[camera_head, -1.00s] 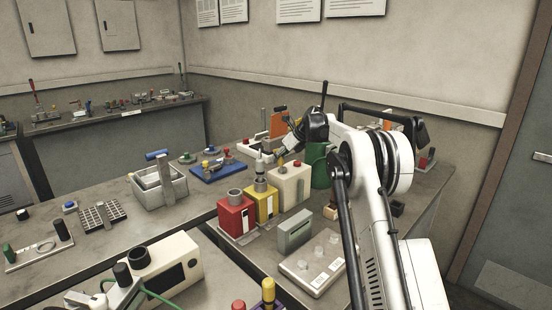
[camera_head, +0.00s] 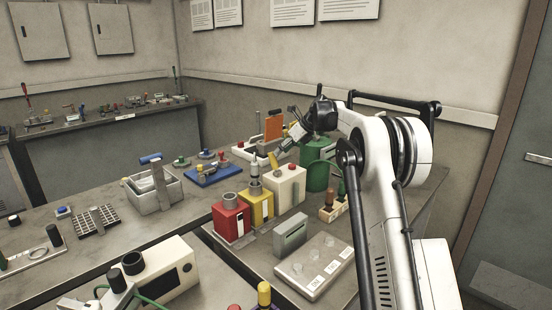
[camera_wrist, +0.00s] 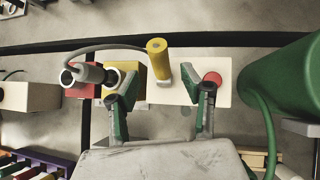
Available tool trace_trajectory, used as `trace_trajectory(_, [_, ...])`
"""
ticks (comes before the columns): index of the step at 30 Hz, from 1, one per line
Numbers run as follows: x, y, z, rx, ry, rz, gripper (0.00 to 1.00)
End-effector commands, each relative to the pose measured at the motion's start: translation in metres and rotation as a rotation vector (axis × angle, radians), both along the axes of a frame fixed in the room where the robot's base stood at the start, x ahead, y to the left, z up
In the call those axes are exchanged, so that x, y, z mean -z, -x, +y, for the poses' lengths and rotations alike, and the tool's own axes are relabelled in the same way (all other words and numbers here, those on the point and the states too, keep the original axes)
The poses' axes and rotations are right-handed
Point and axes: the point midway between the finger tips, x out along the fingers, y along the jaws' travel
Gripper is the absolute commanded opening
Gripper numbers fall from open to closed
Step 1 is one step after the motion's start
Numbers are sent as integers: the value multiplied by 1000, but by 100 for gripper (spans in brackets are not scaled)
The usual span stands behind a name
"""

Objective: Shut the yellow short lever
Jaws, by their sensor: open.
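The yellow short lever (camera_head: 273,161) stands up from a white box (camera_head: 286,186). In the wrist view the lever's yellow handle (camera_wrist: 157,47) is a short cylinder, tilted, at the upper left of the white box (camera_wrist: 184,66). A red button (camera_wrist: 212,78) is at the box's right end. My gripper (camera_wrist: 161,98) is open and empty over the box. Its fingers are wide apart, and the lever shows between them, nearer the left finger. I cannot tell whether a finger touches it. In the head view my gripper (camera_head: 281,151) is just above the lever.
A yellow box (camera_head: 257,205) and a red box (camera_head: 231,220) stand in a row left of the white box. A green cylinder (camera_head: 318,174) stands close on the right. A grey-white panel with clear knobs (camera_head: 313,266) lies in front. A hose (camera_wrist: 268,135) hangs at the right.

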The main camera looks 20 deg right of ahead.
Motion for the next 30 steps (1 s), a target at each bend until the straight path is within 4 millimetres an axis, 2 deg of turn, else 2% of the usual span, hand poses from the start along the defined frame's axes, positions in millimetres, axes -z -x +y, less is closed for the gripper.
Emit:
trace_trajectory(3, [-16,11,-10,0,0,0,42])
trace_trajectory(9, [-32,20,-19,-1,-1,0,42])
trace_trajectory(25, [-36,22,-20,0,0,0,42])
trace_trajectory(30, [-42,28,-14,-27,25,-13,42])
